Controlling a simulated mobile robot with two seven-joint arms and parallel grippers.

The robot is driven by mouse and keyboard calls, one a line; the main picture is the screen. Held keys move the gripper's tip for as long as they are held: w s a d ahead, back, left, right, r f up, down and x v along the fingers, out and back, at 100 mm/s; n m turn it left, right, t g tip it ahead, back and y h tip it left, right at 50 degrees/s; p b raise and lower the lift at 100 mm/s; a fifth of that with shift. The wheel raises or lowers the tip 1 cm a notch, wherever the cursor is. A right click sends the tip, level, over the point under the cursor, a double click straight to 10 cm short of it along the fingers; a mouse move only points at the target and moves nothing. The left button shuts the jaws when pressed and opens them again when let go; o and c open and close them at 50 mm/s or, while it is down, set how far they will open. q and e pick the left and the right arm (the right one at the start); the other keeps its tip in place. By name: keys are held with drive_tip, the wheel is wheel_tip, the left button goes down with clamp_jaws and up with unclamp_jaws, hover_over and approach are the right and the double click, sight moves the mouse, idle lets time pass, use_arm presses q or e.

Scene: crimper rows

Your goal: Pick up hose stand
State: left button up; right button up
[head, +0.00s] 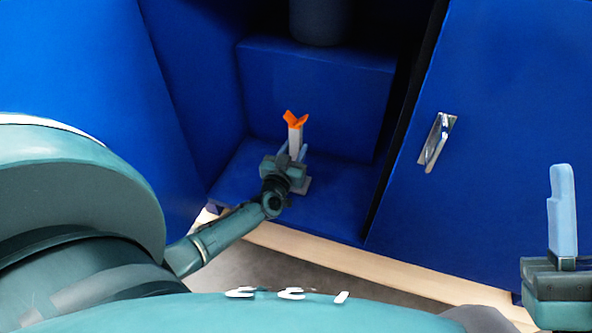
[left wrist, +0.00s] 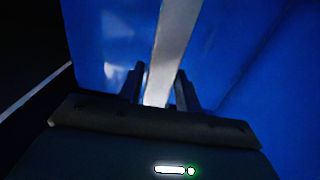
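The hose stand (head: 295,140) is a pale upright post with an orange forked top and a grey base. It stands on the blue floor of the open cabinet. My left gripper (head: 292,153) reaches in from the front, with its fingers on either side of the lower post. In the left wrist view, the pale post (left wrist: 172,50) runs up between the two dark fingers (left wrist: 161,80). A thin gap shows beside the post, so the gripper looks open around it. My right gripper (head: 562,210) is at the right edge, far from the stand, its fingers overlapping in view.
The blue cabinet has a raised block (head: 320,90) behind the stand and a dark cylinder (head: 320,20) above it. A blue side wall stands close on the left. A blue door (head: 480,140) with a metal handle (head: 437,142) is on the right. A pale wooden edge (head: 335,268) runs along the front.

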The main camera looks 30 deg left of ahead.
use_arm(q)
clamp_jaws()
idle(0.9)
